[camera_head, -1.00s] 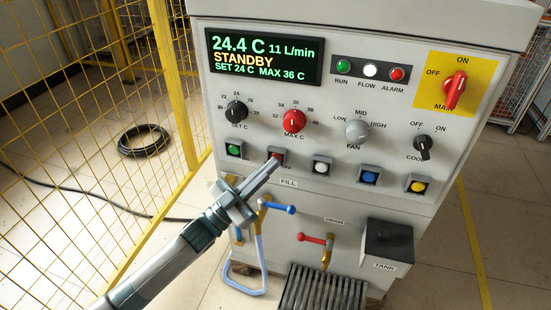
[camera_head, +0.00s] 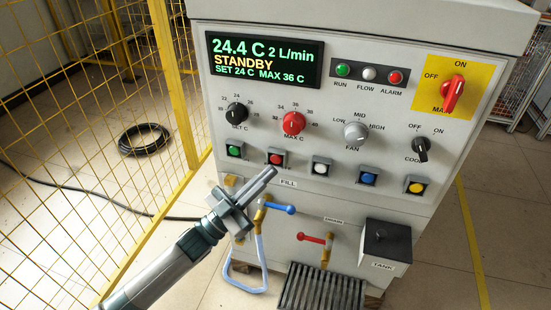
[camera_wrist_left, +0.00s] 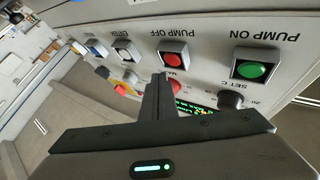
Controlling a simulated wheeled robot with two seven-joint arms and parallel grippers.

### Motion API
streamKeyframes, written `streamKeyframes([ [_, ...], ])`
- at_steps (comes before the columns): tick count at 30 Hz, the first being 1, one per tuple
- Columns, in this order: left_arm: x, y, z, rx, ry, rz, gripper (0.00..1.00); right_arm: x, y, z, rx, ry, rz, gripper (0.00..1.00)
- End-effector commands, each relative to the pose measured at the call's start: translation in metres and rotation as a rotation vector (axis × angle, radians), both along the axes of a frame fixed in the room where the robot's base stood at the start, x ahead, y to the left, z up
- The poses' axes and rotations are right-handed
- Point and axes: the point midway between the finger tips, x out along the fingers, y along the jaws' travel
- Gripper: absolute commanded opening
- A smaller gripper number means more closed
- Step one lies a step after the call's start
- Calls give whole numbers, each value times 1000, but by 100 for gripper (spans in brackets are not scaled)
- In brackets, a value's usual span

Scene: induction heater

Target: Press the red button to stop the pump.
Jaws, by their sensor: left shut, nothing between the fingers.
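The red button (camera_head: 275,159) sits in a square grey housing on the front panel, between the green button (camera_head: 235,151) and the white button (camera_head: 321,168). In the left wrist view the red button (camera_wrist_left: 174,60) has the label PUMP OFF beside it. My left gripper (camera_head: 270,172) is shut and empty. Its fingertips are just below the red button in the head view, apparently clear of it. The display (camera_head: 265,60) reads STANDBY, 24.4 C and 2 L/min. My right gripper is not in view.
Blue (camera_head: 369,179) and yellow (camera_head: 416,187) buttons continue the row. Knobs sit above it. A blue-handled valve (camera_head: 278,207) and a red-handled valve (camera_head: 312,238) stick out below. A yellow mesh fence (camera_head: 75,130) stands at the left.

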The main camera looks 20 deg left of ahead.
Motion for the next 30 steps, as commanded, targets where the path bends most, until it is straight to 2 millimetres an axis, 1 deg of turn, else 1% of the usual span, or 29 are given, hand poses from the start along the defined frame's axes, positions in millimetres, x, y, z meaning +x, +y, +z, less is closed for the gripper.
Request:
streamKeyframes([
  [3,-10,0,2,1,1,0,0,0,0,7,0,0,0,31],
  [13,-36,1,1,0,1,0,0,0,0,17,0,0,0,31],
  [18,-39,1,1,1,-1,0,0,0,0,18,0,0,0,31],
  [30,-39,1,0,0,0,0,0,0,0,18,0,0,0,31],
])
